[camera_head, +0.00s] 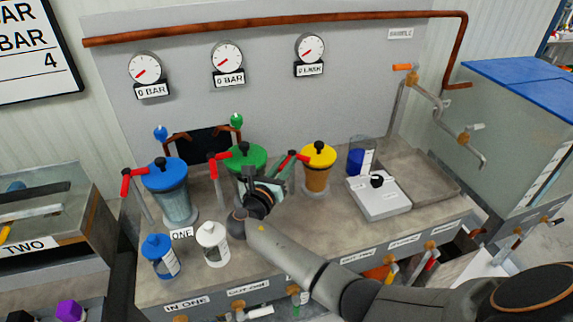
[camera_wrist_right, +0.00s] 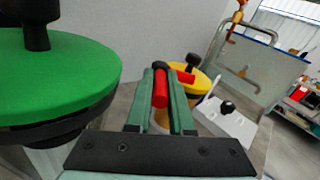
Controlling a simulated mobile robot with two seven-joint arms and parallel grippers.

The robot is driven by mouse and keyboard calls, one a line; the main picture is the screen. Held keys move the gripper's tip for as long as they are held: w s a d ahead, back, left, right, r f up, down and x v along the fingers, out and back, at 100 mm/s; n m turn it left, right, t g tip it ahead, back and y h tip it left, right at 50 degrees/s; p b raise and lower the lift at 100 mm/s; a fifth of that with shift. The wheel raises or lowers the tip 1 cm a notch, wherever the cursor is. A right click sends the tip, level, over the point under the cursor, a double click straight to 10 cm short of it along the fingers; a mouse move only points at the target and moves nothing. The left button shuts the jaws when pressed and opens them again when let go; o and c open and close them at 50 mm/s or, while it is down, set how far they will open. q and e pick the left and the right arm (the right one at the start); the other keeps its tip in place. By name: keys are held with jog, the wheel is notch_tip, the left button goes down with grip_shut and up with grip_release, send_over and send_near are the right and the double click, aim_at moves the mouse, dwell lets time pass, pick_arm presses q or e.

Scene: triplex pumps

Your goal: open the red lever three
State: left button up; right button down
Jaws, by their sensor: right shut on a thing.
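Three red levers stand beside the pump canisters. The first lever (camera_head: 127,182) is by the blue-lidded canister, and the second lever (camera_head: 213,167) is by the green-lidded one. The third red lever (camera_head: 287,158) is just left of the yellow-lidded canister (camera_head: 318,168). My right gripper (camera_head: 282,175) reaches in over the counter in front of the green-lidded canister (camera_head: 245,160). In the right wrist view its green fingers are shut on the third red lever (camera_wrist_right: 160,88), whose red end shows between them. The lever's lower part is hidden there. My left gripper is not in view.
The green lid (camera_wrist_right: 55,80) is close to the left of the right gripper in the wrist view. Small blue (camera_head: 157,255) and white (camera_head: 213,243) bottles stand at the counter's front. A grey scale (camera_head: 385,203) is at right. Gauges and copper pipe (camera_head: 270,25) are on the back panel.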

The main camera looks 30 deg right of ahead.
jog(key=c, duration=0.8)
grip_release()
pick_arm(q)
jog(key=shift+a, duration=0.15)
